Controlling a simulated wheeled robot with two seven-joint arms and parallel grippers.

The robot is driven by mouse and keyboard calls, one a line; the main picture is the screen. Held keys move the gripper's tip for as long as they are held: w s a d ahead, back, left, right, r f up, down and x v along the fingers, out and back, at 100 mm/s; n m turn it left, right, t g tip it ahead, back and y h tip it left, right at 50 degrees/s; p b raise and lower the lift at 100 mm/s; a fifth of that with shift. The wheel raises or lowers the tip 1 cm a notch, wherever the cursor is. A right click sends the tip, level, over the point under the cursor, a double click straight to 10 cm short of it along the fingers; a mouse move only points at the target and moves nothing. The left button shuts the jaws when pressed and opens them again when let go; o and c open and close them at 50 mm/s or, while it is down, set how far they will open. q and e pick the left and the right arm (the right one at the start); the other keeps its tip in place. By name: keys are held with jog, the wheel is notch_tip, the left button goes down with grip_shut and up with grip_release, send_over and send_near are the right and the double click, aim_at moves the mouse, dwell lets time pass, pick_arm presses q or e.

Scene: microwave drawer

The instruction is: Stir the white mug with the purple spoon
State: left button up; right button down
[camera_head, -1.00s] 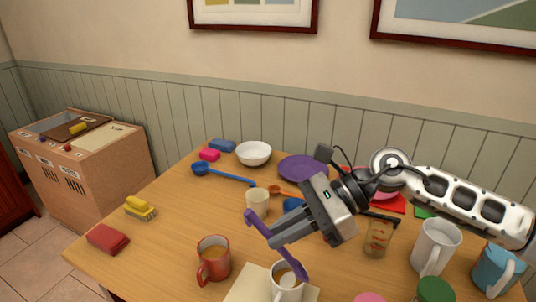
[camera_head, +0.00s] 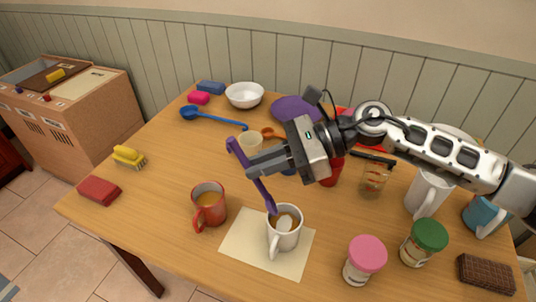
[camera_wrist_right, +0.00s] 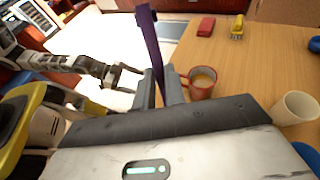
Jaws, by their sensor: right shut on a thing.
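My right gripper (camera_head: 256,168) is shut on the purple spoon (camera_head: 262,192), gripping its handle. The spoon slants down to the right, and its lower end meets the back left rim of the white mug (camera_head: 285,238). I cannot tell how far the spoon reaches inside. The mug stands upright on a cream mat (camera_head: 243,243) and holds a brown drink. In the right wrist view the spoon (camera_wrist_right: 150,40) stands between the fingers, and the white mug cannot be made out. My left gripper (camera_wrist_right: 128,79) shows there at the left, open and empty, away from the table.
A red mug (camera_head: 208,206) stands left of the white mug. A pink-lidded jar (camera_head: 364,262) and a green-lidded jar (camera_head: 423,243) stand to its right. A cream cup (camera_head: 250,143) is behind the gripper. A blue ladle (camera_head: 215,118) lies farther back. The table's front left is mostly clear.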

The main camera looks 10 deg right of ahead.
aim_at(271, 200)
jog(key=shift+a+f, duration=0.35)
jog(key=shift+f, duration=0.35)
jog(key=shift+d+f+b, duration=0.25)
jog(key=shift+f+b, duration=0.6)
jog(key=shift+b, duration=0.3)
jog(key=shift+d+f+b, duration=0.25)
jog(key=shift+f+b, duration=0.4)
jog(key=shift+b, duration=0.1)
jog(key=f+b, duration=0.1)
jog(key=d+f+b, duration=0.1)
jog(key=f+b, duration=0.1)
pick_arm(q)
jog(key=shift+w+d+f+n+t+h+b, duration=0.15)
jog(key=shift+d+f+b, duration=0.15)
jog(key=shift+f, duration=0.3)
jog(key=shift+w+d+f+n+t+h+b, duration=0.1)
jog(key=shift+d+f+b, duration=0.1)
jog(key=shift+f+b, duration=0.25)
jog(key=shift+w+d+f+n+t+h+b, duration=0.15)
jog(key=shift+d+f+b, duration=0.1)
jog(key=shift+f, duration=0.45)
pick_arm(e)
jog(key=shift+d+f, duration=0.35)
jog(key=shift+f, duration=0.2)
pick_arm(q)
jog(key=shift+s, duration=0.1)
jog(key=shift+s, duration=0.1)
pick_arm(e)
jog(key=shift+a, duration=0.1)
